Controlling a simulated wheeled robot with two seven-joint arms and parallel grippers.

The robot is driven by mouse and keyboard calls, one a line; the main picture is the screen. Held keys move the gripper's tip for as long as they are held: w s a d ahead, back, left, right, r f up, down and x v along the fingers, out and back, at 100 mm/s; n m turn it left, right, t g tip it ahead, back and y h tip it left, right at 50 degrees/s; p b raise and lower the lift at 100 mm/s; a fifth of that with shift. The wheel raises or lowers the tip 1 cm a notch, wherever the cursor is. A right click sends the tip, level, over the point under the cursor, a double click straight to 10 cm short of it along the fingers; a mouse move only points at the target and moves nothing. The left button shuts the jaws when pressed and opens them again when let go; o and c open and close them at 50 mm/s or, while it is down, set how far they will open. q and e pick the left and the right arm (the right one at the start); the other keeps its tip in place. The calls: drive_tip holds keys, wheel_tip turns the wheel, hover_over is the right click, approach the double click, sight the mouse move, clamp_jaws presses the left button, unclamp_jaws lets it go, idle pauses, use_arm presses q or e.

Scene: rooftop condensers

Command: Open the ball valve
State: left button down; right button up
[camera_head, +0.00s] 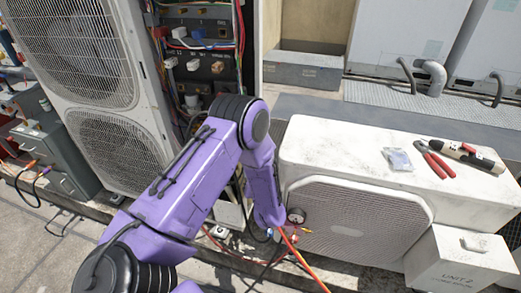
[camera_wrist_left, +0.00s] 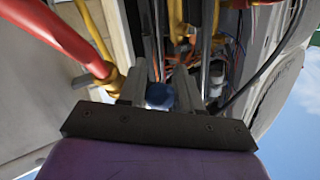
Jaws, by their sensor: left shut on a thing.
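My left arm reaches down in the head view to the left side of the white box-shaped condenser (camera_head: 355,150). My left gripper (camera_head: 270,228) is low there, beside a round gauge (camera_head: 296,215), and mostly hidden by my own arm. In the left wrist view my left gripper (camera_wrist_left: 160,92) has its two fingers on either side of a small blue part (camera_wrist_left: 160,96), which looks like the ball valve's handle. It is shut on this part. The valve body is hidden, and I cannot tell the handle's angle. My right gripper is not in view.
Red-handled pliers (camera_head: 435,160), a dark tool (camera_head: 466,153) and a small packet (camera_head: 398,159) lie on the condenser's top. A tall fan unit (camera_head: 95,75) and an open wiring cabinet (camera_head: 203,50) stand behind. Orange hose (camera_head: 303,262) and yellow pipe (camera_wrist_left: 107,75) run close to the gripper.

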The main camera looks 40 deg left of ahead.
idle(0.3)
use_arm(q)
drive_tip(key=c, duration=0.8)
unclamp_jaws()
drive_tip(key=shift+s, duration=0.1)
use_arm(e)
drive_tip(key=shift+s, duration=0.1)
use_arm(q)
drive_tip(key=shift+d, duration=0.1)
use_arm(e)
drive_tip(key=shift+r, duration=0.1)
